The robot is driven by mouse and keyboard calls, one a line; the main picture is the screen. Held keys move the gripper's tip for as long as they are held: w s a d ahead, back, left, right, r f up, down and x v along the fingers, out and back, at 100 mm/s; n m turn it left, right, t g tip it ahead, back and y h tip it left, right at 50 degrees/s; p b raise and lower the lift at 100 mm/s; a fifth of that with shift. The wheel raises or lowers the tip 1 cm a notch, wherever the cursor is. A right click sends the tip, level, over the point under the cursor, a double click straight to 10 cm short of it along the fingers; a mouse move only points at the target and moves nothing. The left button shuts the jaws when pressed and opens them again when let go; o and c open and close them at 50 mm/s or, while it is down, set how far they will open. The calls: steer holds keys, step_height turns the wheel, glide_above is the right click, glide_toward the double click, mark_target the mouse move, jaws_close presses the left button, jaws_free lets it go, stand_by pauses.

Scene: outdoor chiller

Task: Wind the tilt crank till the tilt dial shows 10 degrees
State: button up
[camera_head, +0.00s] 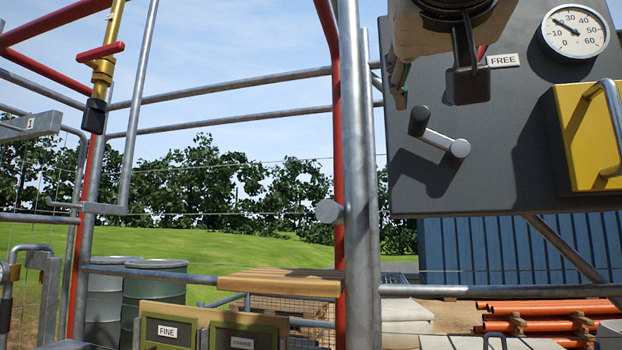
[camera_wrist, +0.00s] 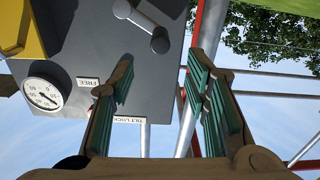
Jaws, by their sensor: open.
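My gripper (camera_head: 434,82) is open and empty, just above the crank in the head view. Its green-padded fingers are spread in the wrist view (camera_wrist: 160,88), apart from the crank.
A FREE label (camera_head: 504,60) and a red piece beside it are partly behind my gripper. A TILT LOCK label (camera_wrist: 129,119) shows in the wrist view. A yellow box (camera_head: 585,140) with a grey handle juts out at right. A grey post (camera_head: 358,180) stands left of the panel.

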mark_target(419, 129)
steer(key=p+x, duration=0.1)
steer(key=x, duration=1.1)
steer(key=shift+w+f, duration=0.1)
jaws_close()
